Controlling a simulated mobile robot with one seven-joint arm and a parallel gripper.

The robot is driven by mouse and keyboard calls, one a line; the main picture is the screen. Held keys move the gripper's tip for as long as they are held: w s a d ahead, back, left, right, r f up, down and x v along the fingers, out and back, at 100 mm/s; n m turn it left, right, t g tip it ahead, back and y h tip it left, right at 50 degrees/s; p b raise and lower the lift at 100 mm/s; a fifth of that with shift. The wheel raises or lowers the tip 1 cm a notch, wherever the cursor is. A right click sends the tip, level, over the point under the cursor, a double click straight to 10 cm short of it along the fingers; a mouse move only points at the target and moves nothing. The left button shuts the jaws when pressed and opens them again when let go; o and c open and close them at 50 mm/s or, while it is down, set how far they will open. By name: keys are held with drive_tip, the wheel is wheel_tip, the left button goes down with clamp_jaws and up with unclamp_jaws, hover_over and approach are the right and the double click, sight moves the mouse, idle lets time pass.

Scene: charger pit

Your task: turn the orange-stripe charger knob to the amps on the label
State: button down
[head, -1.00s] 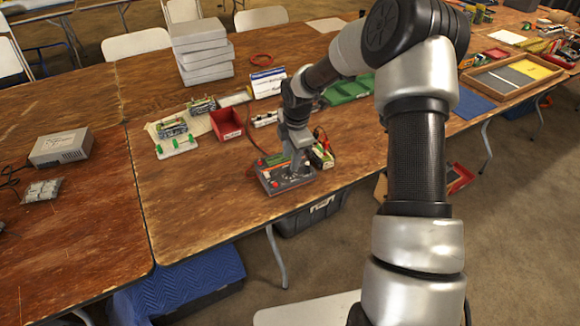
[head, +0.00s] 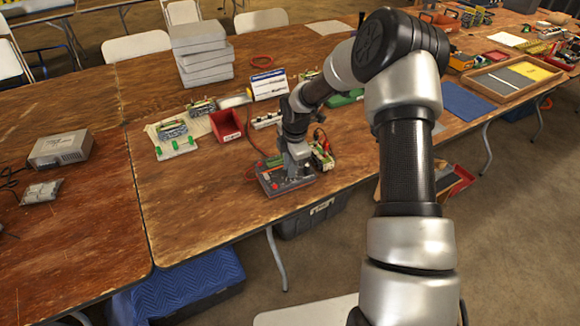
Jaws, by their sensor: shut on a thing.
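A grey charger (head: 270,183) with red and green parts on its top sits near the front edge of the middle table. My gripper (head: 298,173) points down onto the right part of its top and is shut there. The knob is hidden by the gripper, so its setting cannot be read. I cannot make out the orange stripe clearly. A white and blue label card (head: 268,83) stands behind on the table, its text too small to read.
A red bin (head: 226,125) stands behind left of the charger, and a green and black battery pack (head: 322,153) with leads sits close at its right. Grey boxes (head: 203,72) are stacked farther back. A pale power unit (head: 60,148) lies on the left table.

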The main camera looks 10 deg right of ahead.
drive_tip(key=shift+m, duration=0.3)
drive_tip(key=m, duration=0.3)
drive_tip(key=shift+m+b, duration=0.3)
drive_tip(key=shift+b, duration=0.1)
drive_tip(key=m+b, duration=0.1)
drive_tip(key=m, duration=0.3)
drive_tip(key=shift+m, duration=0.3)
drive_tip(key=m+b, duration=0.1)
drive_tip(key=m, duration=0.3)
drive_tip(key=shift+m, duration=2.5)
drive_tip(key=c, duration=1.7)
unclamp_jaws()
drive_tip(key=shift+o, duration=0.2)
drive_tip(key=shift+r, duration=0.1)
